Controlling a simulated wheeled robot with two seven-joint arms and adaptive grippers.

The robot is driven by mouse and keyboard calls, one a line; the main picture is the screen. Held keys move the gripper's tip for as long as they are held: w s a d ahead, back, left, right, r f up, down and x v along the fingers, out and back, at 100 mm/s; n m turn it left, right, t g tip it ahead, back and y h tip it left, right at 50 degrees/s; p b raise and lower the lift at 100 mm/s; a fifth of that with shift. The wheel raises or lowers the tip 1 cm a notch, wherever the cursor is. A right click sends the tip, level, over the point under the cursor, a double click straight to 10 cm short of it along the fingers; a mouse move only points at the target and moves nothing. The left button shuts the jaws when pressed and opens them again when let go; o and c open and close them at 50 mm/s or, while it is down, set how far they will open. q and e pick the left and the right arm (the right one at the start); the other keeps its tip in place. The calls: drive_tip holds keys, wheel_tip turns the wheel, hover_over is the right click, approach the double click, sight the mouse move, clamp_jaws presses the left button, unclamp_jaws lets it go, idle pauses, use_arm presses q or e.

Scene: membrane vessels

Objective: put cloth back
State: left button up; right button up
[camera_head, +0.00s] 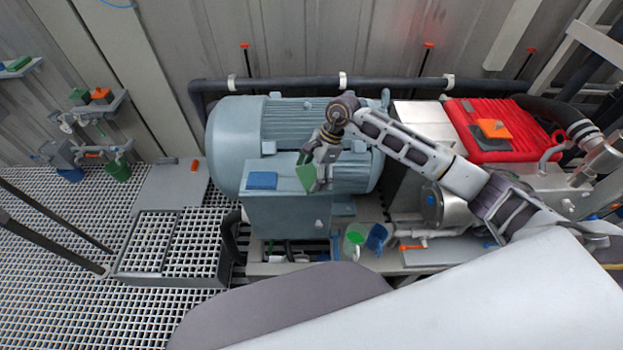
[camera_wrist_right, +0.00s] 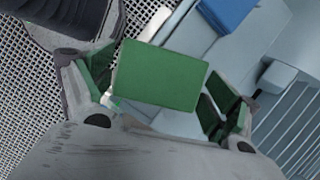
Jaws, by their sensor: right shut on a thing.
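My right gripper (camera_head: 320,172) is shut on a green cloth (camera_head: 305,179), held above the light blue-grey box on the front of the big motor. In the right wrist view the green cloth (camera_wrist_right: 160,75) shows as a flat rectangle between the two fingers (camera_wrist_right: 163,92). More green shows at both fingers. A folded blue cloth (camera_head: 262,180) lies flat on the box top, left of the gripper, apart from it. It also shows in the right wrist view (camera_wrist_right: 228,12). An orange cloth (camera_head: 494,128) lies on the red ribbed cover at the right. My left gripper is not in view.
The ribbed motor (camera_head: 238,135) stands behind the gripper. Green (camera_head: 354,243) and blue (camera_head: 376,238) containers stand low below it. Wall shelves at the left hold small green (camera_head: 79,95) and orange (camera_head: 101,95) items. Grating floor (camera_head: 60,230) lies at the left.

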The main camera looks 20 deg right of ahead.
sight(314, 175)
drive_tip(key=shift+f, duration=1.45)
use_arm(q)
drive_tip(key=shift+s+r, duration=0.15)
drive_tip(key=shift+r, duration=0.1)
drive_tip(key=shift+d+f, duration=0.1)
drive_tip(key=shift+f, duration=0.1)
use_arm(e)
drive_tip(key=shift+f, duration=0.15)
drive_tip(key=o, duration=0.8)
drive_tip(key=shift+c, duration=0.2)
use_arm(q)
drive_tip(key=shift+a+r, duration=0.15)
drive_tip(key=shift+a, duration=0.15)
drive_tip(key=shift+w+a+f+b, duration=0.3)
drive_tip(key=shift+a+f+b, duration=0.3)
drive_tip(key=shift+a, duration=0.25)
use_arm(e)
drive_tip(key=v, duration=1.2)
